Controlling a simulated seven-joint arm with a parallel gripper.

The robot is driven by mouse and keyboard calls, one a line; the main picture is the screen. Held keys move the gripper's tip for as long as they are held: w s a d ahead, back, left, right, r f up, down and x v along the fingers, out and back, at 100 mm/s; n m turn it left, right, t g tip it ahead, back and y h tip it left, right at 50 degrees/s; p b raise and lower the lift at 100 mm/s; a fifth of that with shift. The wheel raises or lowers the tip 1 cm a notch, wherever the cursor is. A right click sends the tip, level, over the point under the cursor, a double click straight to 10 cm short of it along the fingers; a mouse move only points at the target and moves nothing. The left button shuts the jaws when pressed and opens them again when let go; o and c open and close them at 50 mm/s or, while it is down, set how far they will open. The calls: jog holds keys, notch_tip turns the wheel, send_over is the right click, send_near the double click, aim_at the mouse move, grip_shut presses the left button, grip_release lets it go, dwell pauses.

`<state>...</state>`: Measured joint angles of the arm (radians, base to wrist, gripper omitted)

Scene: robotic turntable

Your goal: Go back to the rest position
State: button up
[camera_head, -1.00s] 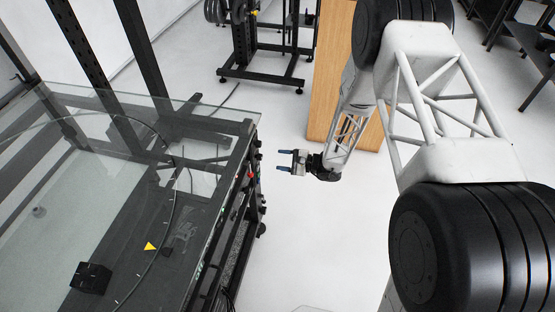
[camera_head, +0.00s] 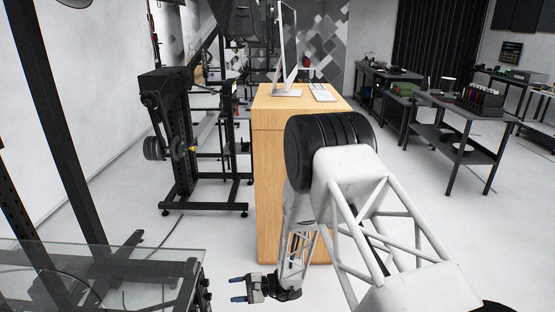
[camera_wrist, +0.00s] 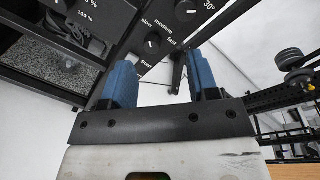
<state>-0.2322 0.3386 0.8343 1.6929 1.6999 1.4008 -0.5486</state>
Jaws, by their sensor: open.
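My gripper (camera_head: 237,289) is low in the head view, just right of the turntable's edge, with its two blue fingers apart, empty and pointing left. In the wrist view the open fingers (camera_wrist: 160,75) face a black control panel (camera_wrist: 150,35) with knobs and the words slow, medium and fast. The fingers appear apart from the panel. The glass-topped turntable table (camera_head: 150,258) shows only in part at the lower left of the head view; most of it is outside the picture.
A wooden desk (camera_head: 282,180) with a monitor (camera_head: 285,45) and keyboard (camera_head: 321,92) stands behind my arm. A black machine frame (camera_head: 182,140) stands left of it. Dark workbenches (camera_head: 455,115) are at the right. White floor (camera_head: 225,235) lies between the turntable table and the desk.

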jog(key=s+d+r+n+g+h, duration=0.15)
jog(key=s+d+r, duration=0.25)
jog(key=r, duration=0.5)
jog(key=s+d+r+n+h, duration=0.2)
jog(key=s+d+r+h, duration=0.15)
jog(key=r, duration=0.55)
jog(key=s+d+r+n+g+h, duration=0.15)
jog(key=s+d+r, duration=0.3)
jog(key=r, duration=0.45)
jog(key=s+d+r+n+t+h, duration=0.1)
jog(key=s+d+r+t+h, duration=0.2)
jog(key=s+d, duration=0.7)
jog(key=s+d+r+n+t+h, duration=0.1)
jog(key=s+d+r+t+h, duration=0.2)
jog(key=s+d+r+h, duration=0.4)
jog(key=s+d+r, duration=0.4)
jog(key=r, duration=0.1)
jog(key=shift+s+n+t, duration=0.3)
jog(key=shift+t, duration=0.1)
